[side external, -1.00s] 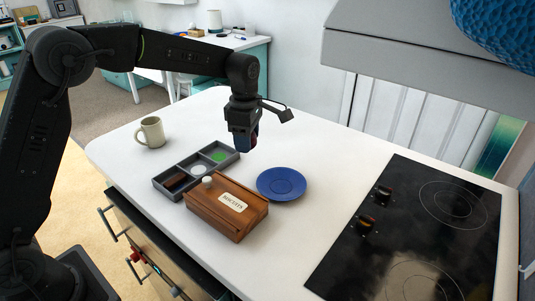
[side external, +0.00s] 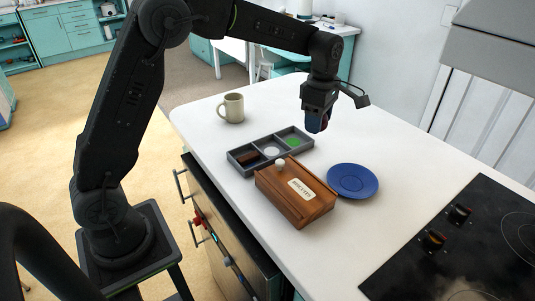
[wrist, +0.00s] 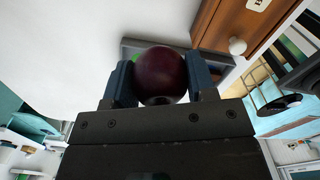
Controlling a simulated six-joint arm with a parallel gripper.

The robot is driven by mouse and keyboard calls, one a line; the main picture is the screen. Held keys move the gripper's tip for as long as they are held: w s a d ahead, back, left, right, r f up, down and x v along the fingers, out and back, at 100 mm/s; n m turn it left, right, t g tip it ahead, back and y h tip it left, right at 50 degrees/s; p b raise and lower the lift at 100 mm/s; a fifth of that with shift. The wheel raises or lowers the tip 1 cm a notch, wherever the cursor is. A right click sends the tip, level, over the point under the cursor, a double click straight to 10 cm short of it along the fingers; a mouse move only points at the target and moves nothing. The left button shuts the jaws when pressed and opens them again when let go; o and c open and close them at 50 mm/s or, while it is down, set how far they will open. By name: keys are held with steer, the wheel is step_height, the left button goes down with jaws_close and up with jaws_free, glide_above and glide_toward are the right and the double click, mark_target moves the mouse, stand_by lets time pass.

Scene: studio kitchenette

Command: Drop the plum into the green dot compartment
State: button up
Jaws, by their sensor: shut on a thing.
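The dark purple plum (wrist: 160,75) is held between the blue fingers of my gripper (side external: 318,126) in the wrist view. In the side view the plum is mostly hidden by the fingers. My gripper is above the counter, near the right end of the grey tray (side external: 302,151). The tray has three compartments. The right one has the green dot (side external: 292,142), the middle one a white dot (side external: 271,152), and the left one holds a brown thing (side external: 248,157). In the wrist view the green dot (wrist: 135,57) shows partly behind the plum and a finger.
A wooden biscuits box (side external: 296,192) with a white knob stands close in front of the tray. A blue plate (side external: 353,181) lies to its right. A beige mug (side external: 232,107) stands behind the tray. A black hob (side external: 465,245) is at the right. The counter behind the plate is clear.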

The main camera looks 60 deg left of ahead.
steer(key=w+a, duration=0.2)
steer(key=a, duration=0.7)
steer(key=shift+f, duration=2.85)
steer(key=o, duration=1)
